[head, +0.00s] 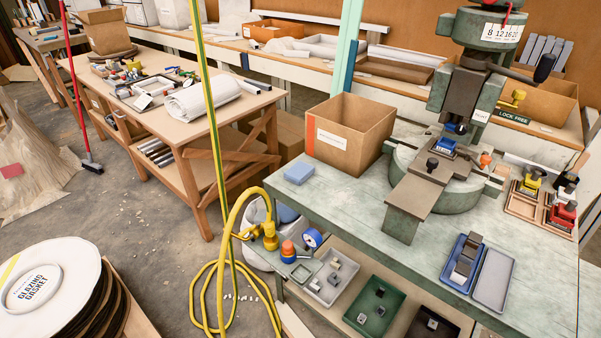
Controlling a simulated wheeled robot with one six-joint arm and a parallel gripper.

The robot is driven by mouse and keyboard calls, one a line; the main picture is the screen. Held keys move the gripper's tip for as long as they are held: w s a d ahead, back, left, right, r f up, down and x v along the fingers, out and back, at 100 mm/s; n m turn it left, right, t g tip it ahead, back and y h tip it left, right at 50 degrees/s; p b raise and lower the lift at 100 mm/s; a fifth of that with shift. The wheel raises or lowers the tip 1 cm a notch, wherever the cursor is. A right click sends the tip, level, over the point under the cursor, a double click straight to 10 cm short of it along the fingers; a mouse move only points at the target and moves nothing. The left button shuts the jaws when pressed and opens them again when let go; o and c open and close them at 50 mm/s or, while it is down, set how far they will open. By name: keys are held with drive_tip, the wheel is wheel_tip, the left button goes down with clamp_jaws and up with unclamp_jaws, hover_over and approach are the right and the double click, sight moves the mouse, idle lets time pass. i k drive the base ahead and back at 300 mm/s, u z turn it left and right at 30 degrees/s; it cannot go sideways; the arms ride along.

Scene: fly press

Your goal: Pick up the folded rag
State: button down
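A small light-blue folded rag (299,173) lies flat on the left end of the green-grey press bench (345,205), near its left edge. It looks like a thick rectangular pad, with nothing on top of it. A cardboard box (348,135) stands just behind and to the right of it. My gripper is not in view, and nothing is seen touching the rag.
The fly press (440,180) stands at the bench's middle, with a blue tray (460,262) in front. The bench right of the rag is bare. A yellow hose (222,265) and thin upright pole (207,90) stand left. Bins sit on a lower shelf.

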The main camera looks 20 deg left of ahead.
sight(299, 173)
drive_tip(key=z, duration=0.05)
drive_tip(key=k, duration=0.35)
drive_tip(key=u, duration=1.2)
drive_tip(key=i, duration=1.05)
drive_tip(key=z, duration=0.3)
